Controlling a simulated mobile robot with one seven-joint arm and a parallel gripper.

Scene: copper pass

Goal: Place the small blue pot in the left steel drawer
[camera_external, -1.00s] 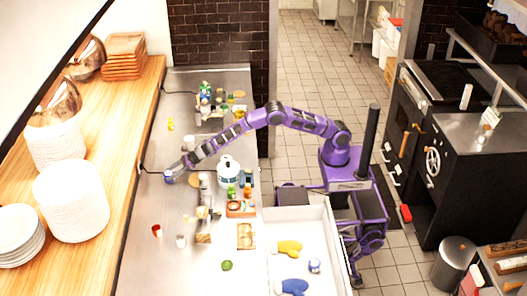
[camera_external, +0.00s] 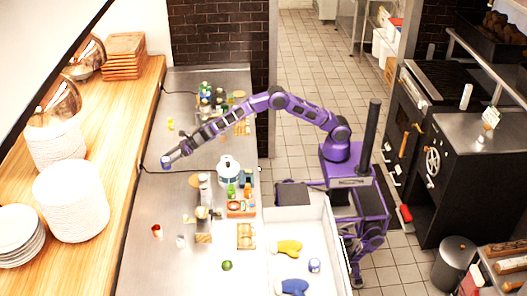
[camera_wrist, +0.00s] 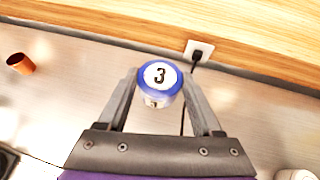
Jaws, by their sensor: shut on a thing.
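The small blue pot (camera_wrist: 160,78) has a white lid marked 3. My gripper (camera_wrist: 159,90) is shut on it, with a finger on each side. In the external view the pot (camera_external: 166,162) is at the end of my gripper (camera_external: 171,159), over the back left of the steel counter; it seems raised, but the gap below is hard to judge. An open, pale-lined steel drawer (camera_external: 308,226) is in front of my base. It holds a yellow item, a blue item and another small blue-and-white pot (camera_external: 314,265).
A blue-and-white kettle-like vessel (camera_external: 228,172), bottles in a wooden holder (camera_external: 240,208) and small jars stand between the held pot and the drawer. A wooden shelf with plates (camera_external: 72,200) borders the left. A wall socket (camera_wrist: 199,50) shows near the pot.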

